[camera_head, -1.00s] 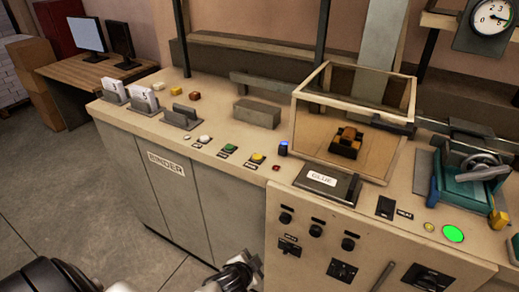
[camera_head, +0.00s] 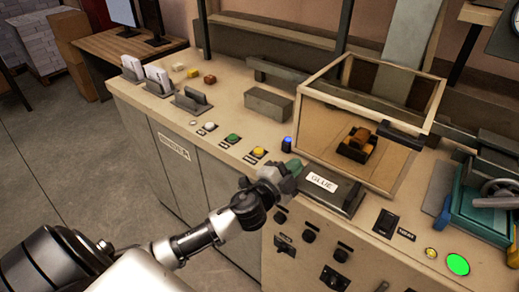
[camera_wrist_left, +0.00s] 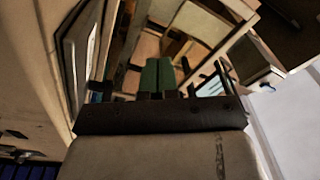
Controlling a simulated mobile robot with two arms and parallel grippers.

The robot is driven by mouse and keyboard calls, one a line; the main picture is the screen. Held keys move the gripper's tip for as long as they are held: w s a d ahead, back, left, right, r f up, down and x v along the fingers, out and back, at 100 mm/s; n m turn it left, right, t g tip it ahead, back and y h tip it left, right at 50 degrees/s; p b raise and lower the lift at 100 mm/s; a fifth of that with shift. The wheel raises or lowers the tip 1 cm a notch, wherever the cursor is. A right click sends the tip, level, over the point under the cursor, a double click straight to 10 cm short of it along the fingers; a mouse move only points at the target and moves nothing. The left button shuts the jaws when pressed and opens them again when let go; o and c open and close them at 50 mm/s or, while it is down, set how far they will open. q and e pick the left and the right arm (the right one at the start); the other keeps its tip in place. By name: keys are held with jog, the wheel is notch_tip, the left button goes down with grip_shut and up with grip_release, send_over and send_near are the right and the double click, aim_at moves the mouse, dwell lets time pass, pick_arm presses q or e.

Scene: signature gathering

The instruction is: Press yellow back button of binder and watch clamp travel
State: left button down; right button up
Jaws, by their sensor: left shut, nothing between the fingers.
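A yellow button (camera_head: 259,151) sits on the front edge of the binder's top, right of a green button (camera_head: 233,138) and a white one (camera_head: 209,126). The small labels by them are unreadable. My left gripper (camera_head: 293,167) is shut and empty, with green fingertips. It is above the front edge, right of and nearer than the yellow button, close to the box marked GLUE. The shut fingertips (camera_wrist_left: 159,75) also show in the left wrist view. A grey block (camera_head: 268,104) stands behind the buttons; I cannot tell whether it is the clamp. My right gripper is not in view.
A glass-sided case (camera_head: 385,85) stands behind the GLUE box (camera_head: 322,183). A blue button (camera_head: 287,144) is right of the yellow one. Card holders (camera_head: 159,91) are at the left. Open floor lies left of the cabinet.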

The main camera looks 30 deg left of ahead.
pick_arm(q)
jog(key=w+d+r+m+g+h, duration=0.25)
jog(key=r+m+h, duration=0.35)
jog(key=m, duration=0.4)
jog(key=m+g+y, duration=0.5)
jog(key=m+g, duration=0.3)
send_over(257, 149)
jog(key=shift+s+f, duration=0.1)
jog(key=shift+f, duration=0.2)
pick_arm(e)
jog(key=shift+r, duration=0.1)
pick_arm(q)
notch_tip(257, 149, down, 8)
jog(key=b, duration=0.4)
jog(key=shift+r+b, duration=0.2)
jog(key=shift+b, duration=0.15)
jog(key=shift+f+b, duration=0.4)
jog(key=shift+f, duration=0.2)
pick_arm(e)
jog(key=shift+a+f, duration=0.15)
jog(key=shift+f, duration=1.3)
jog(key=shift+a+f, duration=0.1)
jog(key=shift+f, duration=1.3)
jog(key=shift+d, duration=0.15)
